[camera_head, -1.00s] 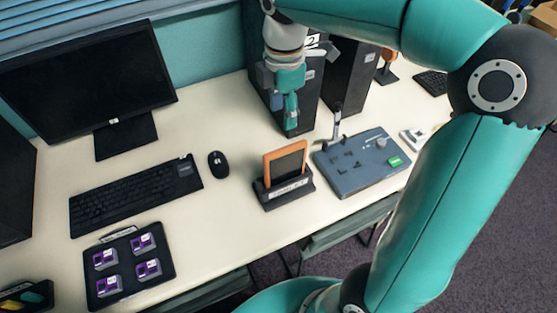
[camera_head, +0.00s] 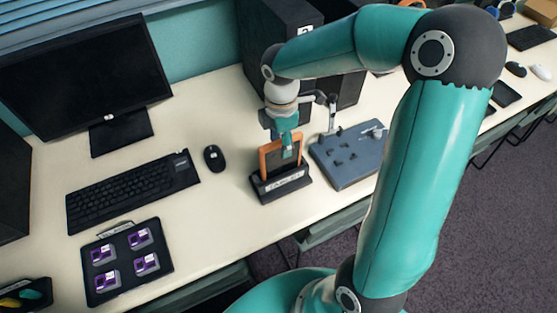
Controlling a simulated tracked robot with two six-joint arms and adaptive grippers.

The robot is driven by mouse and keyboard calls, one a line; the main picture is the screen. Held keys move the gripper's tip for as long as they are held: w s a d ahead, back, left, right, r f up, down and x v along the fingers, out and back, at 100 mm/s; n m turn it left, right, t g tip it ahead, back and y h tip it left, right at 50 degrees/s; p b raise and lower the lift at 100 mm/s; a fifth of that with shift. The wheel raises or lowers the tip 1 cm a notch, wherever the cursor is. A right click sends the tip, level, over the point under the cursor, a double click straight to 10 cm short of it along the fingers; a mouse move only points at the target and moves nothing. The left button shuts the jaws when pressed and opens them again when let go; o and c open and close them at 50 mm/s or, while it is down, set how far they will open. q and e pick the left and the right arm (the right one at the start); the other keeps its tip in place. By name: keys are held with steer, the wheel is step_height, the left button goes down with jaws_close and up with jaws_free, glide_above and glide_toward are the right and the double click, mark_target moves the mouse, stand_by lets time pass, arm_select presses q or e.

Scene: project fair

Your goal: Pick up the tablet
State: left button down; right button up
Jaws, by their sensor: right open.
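The tablet (camera_head: 270,161) has an orange frame and a dark screen. It stands upright, leaning back a little, in a black stand (camera_head: 281,185) with a white label on the desk. My right gripper (camera_head: 287,153) points down at the top of the tablet, in front of its upper right part in the picture, and hides that part. The right gripper is open. I cannot tell whether its fingers touch the tablet. My left gripper is not in view.
A blue-grey board (camera_head: 345,156) with a small upright post stands right of the stand. A mouse (camera_head: 214,158), keyboard (camera_head: 132,190), monitor (camera_head: 85,85) and black tray (camera_head: 128,262) with purple items lie to the left. The desk (camera_head: 215,220) is clear in front of the stand.

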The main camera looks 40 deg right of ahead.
mark_target(281, 161)
steer(key=shift+f, duration=1.3)
jaws_close()
steer(key=shift+w, duration=0.1)
